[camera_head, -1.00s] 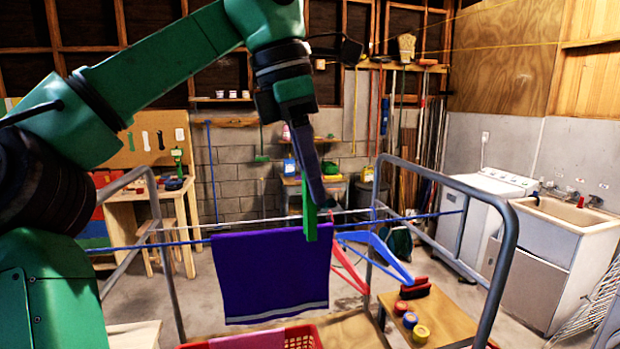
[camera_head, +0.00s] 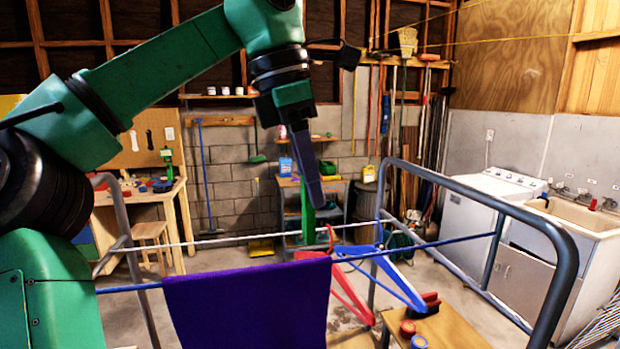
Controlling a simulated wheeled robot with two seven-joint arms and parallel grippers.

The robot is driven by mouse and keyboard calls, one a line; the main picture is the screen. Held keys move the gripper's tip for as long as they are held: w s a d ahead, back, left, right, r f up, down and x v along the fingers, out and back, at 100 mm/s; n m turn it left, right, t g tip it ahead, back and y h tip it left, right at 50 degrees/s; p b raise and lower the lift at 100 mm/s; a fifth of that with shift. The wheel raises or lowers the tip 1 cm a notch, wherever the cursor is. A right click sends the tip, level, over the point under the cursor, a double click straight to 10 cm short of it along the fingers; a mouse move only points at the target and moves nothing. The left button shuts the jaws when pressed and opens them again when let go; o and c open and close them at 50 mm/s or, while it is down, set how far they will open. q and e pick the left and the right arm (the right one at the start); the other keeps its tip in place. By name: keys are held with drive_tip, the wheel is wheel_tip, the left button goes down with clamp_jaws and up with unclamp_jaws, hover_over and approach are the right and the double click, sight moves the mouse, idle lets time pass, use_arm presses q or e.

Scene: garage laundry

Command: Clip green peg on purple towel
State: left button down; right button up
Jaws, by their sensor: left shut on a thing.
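The purple towel (camera_head: 250,306) hangs over the blue line of the drying rack, in the lower middle of the head view. Its bottom is cut off by the picture's lower edge. My left gripper (camera_head: 311,190) points down from above and is shut on the green peg (camera_head: 307,218). The peg is upright, its lower end in the picture just above the line, near the towel's top right corner. It looks apart from the towel; how far in front or behind I cannot tell. My right gripper is not in view.
Red (camera_head: 345,285) and blue (camera_head: 385,275) hangers hang on the line just right of the towel. The grey rack frame (camera_head: 520,215) stands on the right, near a washing machine (camera_head: 480,215) and sink. A wooden table (camera_head: 445,330) with small tins is below right.

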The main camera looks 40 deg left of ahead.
sight(311, 207)
use_arm(q)
drive_tip(key=shift+w+f, duration=0.15)
drive_tip(key=shift+f, duration=0.25)
drive_tip(key=shift+f+b, duration=0.1)
drive_tip(key=shift+b, duration=0.2)
drive_tip(key=shift+s+d+f, duration=0.1)
drive_tip(key=shift+s+d, duration=0.2)
drive_tip(key=shift+s, duration=0.15)
drive_tip(key=shift+s+d+f+b, duration=0.15)
drive_tip(key=shift+s+f+b, duration=0.1)
drive_tip(key=shift+f+b, duration=0.35)
drive_tip(key=shift+w+a+f, duration=0.2)
drive_tip(key=shift+w+f, duration=0.1)
drive_tip(key=shift+f, duration=0.15)
drive_tip(key=shift+f+b, duration=0.25)
drive_tip(key=shift+b, duration=0.2)
drive_tip(key=shift+s+d+f+b, duration=0.15)
drive_tip(key=shift+f+b, duration=0.25)
drive_tip(key=shift+f, duration=0.15)
drive_tip(key=shift+f+b, duration=0.9)
drive_tip(key=shift+f, duration=0.55)
drive_tip(key=c, duration=0.6)
unclamp_jaws()
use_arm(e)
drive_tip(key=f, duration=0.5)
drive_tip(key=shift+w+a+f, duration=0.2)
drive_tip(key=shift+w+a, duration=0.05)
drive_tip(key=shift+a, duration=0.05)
use_arm(q)
drive_tip(key=shift+r, duration=0.1)
